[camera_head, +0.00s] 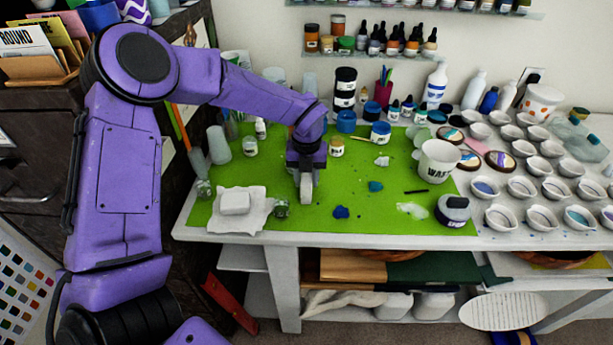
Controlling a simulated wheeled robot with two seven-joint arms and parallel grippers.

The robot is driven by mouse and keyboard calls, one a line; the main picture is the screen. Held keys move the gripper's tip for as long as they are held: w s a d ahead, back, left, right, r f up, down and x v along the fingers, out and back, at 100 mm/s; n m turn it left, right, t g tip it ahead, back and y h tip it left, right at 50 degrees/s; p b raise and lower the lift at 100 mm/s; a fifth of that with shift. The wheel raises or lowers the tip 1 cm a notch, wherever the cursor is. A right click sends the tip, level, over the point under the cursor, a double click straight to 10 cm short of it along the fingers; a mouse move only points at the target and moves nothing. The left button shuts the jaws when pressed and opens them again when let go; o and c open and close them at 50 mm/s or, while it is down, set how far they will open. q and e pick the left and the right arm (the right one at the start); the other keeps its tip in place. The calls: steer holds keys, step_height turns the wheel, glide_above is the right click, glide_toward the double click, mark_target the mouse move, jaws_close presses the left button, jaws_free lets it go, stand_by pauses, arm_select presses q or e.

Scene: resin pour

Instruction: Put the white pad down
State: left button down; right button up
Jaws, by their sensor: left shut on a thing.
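My left gripper (306,172) points down over the left-middle part of the green mat (335,211). It is shut on a pale, upright, narrow thing, which I take to be the white pad (306,190), seen nearly edge-on. Its lower end is close to the mat; I cannot tell whether it touches. A white block (235,202) lies on a crumpled white cloth (254,216) on the mat, left of the gripper. My right gripper is not in view.
Blue blobs (341,212) lie to the right. A white cup (438,160) and several small bowls (541,218) fill the right side.

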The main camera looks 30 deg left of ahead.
mark_target(307, 175)
arm_select(q)
steer(key=c, duration=0.7)
jaws_free()
steer(key=shift+f, duration=0.1)
steer(key=shift+r, duration=0.4)
step_height(307, 175, up, 12)
steer(key=b, duration=0.1)
steer(key=shift+f, duration=0.2)
steer(key=shift+s, duration=0.1)
